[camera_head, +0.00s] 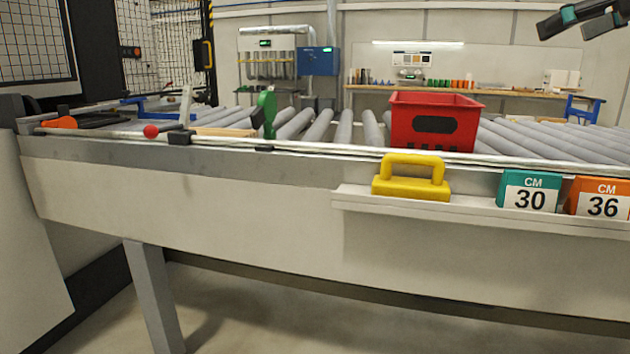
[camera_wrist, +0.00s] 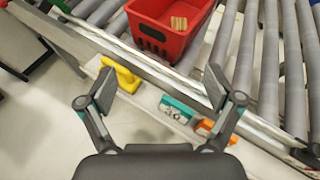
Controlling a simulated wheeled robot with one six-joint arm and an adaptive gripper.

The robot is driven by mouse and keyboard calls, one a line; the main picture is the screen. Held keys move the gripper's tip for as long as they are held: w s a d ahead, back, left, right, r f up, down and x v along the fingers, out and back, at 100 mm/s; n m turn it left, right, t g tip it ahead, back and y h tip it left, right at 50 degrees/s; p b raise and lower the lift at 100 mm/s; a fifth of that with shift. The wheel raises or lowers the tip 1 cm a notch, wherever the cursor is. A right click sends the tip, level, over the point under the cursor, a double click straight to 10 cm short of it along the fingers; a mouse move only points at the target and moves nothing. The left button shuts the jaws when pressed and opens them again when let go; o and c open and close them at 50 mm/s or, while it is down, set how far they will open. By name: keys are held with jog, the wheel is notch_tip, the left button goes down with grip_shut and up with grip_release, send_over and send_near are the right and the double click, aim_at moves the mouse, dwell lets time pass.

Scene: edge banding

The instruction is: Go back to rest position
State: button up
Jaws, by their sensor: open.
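My gripper shows in the wrist view (camera_wrist: 160,98) with its two fingers spread wide and nothing between them. It hangs above the ledge at the front of the roller table. In the head view, part of my gripper (camera_head: 585,18) shows at the top right corner, high above the table and cut off by the frame edge. The yellow handle (camera_head: 411,178), the teal CM 30 block (camera_head: 528,191) and the orange CM 36 block (camera_head: 600,197) sit on the ledge, apart from the gripper.
A red crate (camera_head: 432,122) stands on the rollers behind the ledge; in the wrist view a small wooden piece (camera_wrist: 179,24) lies in it. A green upright part (camera_head: 265,112) and a red knob (camera_head: 151,131) are at the left. Floor shows below the table.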

jog(key=w+d+f+n+g+h, duration=0.2)
jog(key=d+f+n+h, duration=0.1)
jog(key=d+f+n, duration=0.65)
jog(key=s+a+f+n+g+h, duration=0.15)
jog(key=a+f+n, duration=0.3)
jog(key=f, duration=0.85)
jog(key=s+a+f+n+g, duration=0.2)
jog(key=s+a+f+n, duration=0.3)
jog(key=a+f+n, duration=0.45)
jog(key=s+a+f+n+g, duration=0.35)
jog(key=s+a+f, duration=0.25)
jog(key=f, duration=0.6)
jog(key=s+a+f+n+t, duration=0.1)
jog(key=s+a+f+n, duration=0.3)
jog(key=a, duration=0.5)
jog(key=s+n+y, duration=0.1)
jog(key=s, duration=0.1)
jog(key=shift+s+a+f, duration=0.3)
jog(key=shift+s+f, duration=0.05)
jog(key=shift+s, duration=0.05)
